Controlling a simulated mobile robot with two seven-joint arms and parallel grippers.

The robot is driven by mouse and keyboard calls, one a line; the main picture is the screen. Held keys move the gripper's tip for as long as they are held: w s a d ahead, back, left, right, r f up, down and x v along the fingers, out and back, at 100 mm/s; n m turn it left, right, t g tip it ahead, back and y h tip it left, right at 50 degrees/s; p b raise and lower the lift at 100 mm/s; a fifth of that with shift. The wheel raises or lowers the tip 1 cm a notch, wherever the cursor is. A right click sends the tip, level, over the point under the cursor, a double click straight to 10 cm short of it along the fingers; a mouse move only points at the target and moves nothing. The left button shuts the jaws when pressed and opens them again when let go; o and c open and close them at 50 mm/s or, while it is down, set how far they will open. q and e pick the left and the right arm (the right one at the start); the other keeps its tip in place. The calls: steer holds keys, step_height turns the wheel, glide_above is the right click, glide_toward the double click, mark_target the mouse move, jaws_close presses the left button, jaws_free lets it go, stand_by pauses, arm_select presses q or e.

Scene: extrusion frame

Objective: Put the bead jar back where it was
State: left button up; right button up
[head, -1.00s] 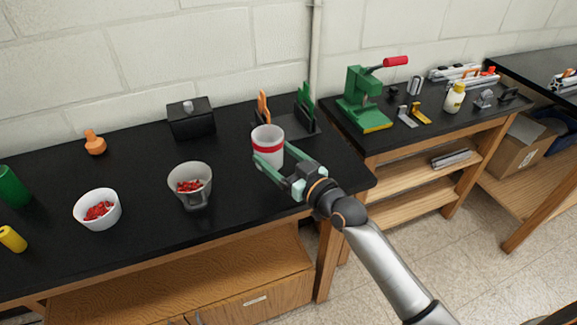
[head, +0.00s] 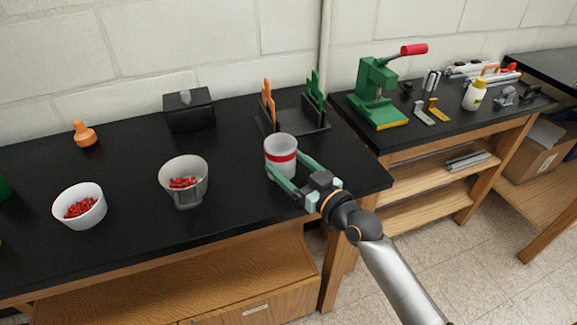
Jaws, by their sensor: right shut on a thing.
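The jar, pale with a red band (head: 281,157), is upright at the right part of the black bench top. I take it to be the bead jar; its inside looks pale and I see no beads in it. My right gripper (head: 287,168) is shut on it from the front right, one finger on each side. I cannot tell whether its base touches the bench. A white bowl (head: 80,214) and a grey handled cup (head: 184,170) to the left hold red beads. My left gripper is not in view.
A dark rack (head: 315,129) with orange and green tools stands just behind the jar. A black box (head: 190,112) and an orange stopper-like piece (head: 84,135) are farther back. A green press (head: 375,92) is on the right bench. Bench between cup and jar is clear.

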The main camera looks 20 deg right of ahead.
steer(key=shift+f, duration=0.15)
steer(key=o, duration=1.3)
steer(key=shift+c, duration=0.2)
steer(key=shift+r, duration=0.2)
steer(key=v, duration=1.2)
steer(key=s+a+f+m+g+h, duration=0.1)
steer(key=s+f+g, duration=0.3)
steer(key=f, duration=0.9)
steer(key=s+a+f+g+h, duration=0.2)
steer(key=s+a+f+g, duration=0.2)
steer(key=s+f, duration=0.6)
step_height(320, 180, down, 4)
steer(key=shift+f+m+h, duration=0.2)
steer(key=shift+m+h, duration=0.1)
steer(key=shift+m, duration=0.1)
